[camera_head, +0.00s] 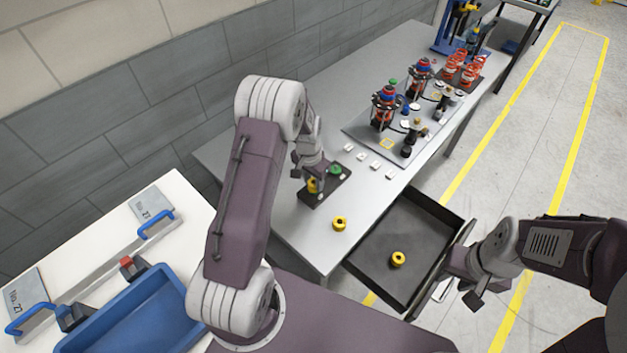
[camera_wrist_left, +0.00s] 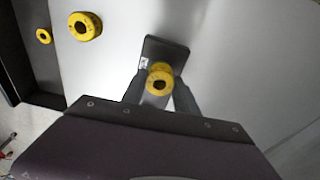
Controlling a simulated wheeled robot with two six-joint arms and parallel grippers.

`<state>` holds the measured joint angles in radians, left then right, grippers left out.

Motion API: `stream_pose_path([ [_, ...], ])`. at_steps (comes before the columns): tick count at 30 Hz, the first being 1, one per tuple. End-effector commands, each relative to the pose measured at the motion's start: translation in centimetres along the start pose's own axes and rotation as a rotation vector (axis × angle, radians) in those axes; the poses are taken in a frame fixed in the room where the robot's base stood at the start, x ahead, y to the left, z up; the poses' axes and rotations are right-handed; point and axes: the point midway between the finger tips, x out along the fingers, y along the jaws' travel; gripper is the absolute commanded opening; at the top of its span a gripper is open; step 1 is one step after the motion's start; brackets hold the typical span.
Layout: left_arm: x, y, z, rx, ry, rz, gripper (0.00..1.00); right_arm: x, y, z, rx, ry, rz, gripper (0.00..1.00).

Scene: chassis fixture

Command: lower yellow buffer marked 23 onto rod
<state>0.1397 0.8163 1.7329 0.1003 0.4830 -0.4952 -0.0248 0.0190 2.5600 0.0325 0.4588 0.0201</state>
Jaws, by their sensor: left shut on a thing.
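My left gripper (camera_wrist_left: 157,88) is shut on a yellow buffer (camera_wrist_left: 158,84), a ring with a dark centre hole. It is over the dark plate (camera_wrist_left: 165,52); more yellow shows just beyond the ring, and I cannot tell whether it is a second ring. In the head view the held buffer (camera_head: 312,186) is at the plate's left end, beside a green piece (camera_head: 335,170). The rod is hidden, and I cannot tell whether the ring is around it. The mark 23 is not readable. My right gripper (camera_head: 462,284) is by the drawer's front edge; its jaws are unclear.
A yellow buffer (camera_head: 339,223) lies on the grey bench (camera_head: 290,225); another (camera_head: 397,260) lies in the open dark drawer (camera_head: 375,250). Small white blocks (camera_head: 362,157) sit beyond the plate. A fixture board (camera_head: 365,130) with red shock absorbers stands further back. A blue tray (camera_head: 140,315) is at left.

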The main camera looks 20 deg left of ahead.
Motion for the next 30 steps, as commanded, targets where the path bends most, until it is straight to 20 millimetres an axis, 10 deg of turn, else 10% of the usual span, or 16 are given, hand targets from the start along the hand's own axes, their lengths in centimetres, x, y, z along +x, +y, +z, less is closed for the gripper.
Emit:
stream_pose_path([
  [25, 0.34, 0.00, 0.03, 0.000, 0.000, 0.000, 0.00, 0.15, 0.00, 0.02, 0.000, 0.000, 0.000, 0.36],
  [26, 0.28, 0.00, 0.02, 0.000, 0.001, 0.000, 0.44, 0.09, 0.00, 0.01, 0.000, 0.000, 0.000, 0.36],
  [30, 0.27, 0.00, 0.02, 0.000, 0.000, 0.000, 0.61, 0.08, 0.00, 0.01, 0.000, 0.000, 0.000, 0.36],
])
